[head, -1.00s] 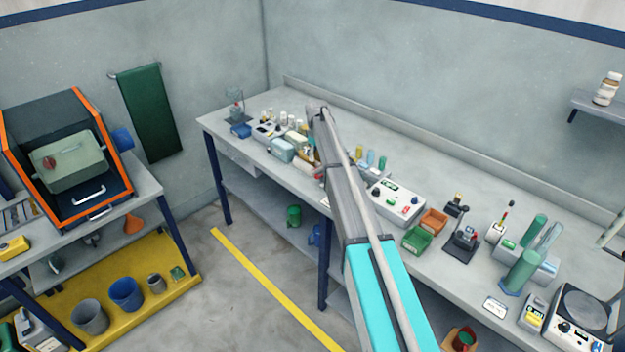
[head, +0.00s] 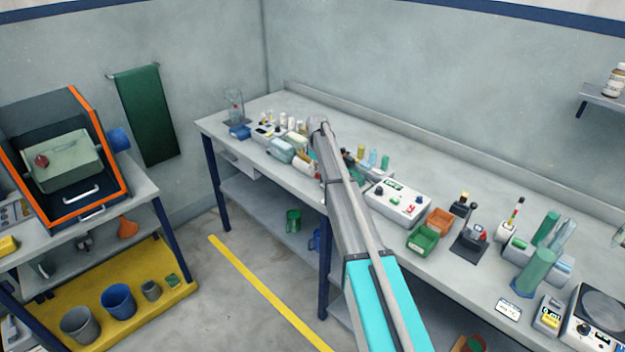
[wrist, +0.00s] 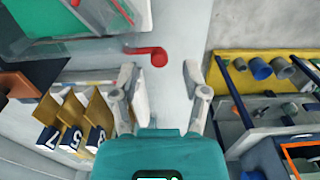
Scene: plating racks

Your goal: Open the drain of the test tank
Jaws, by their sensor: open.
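In the wrist view, a green, partly see-through container (wrist: 104,18), seemingly the test tank, is cut off by the top left edge. A red lever-like handle (wrist: 158,56) sticks out near its lower right corner, over the grey bench top. My gripper (wrist: 158,72) is open and empty. The red handle shows just beyond the gap between its two fingertips, and I see no contact. How far below the fingers it lies is hard to tell. In the head view my arm hides my gripper and the handle.
Brown numbered holders (wrist: 72,118) stand left of my gripper. The long bench (head: 300,88) is crowded with small items, including a white box with knobs (head: 398,203). A yellow tray (head: 95,325) with buckets and an orange-edged cabinet (head: 118,185) stand left. The floor between is clear.

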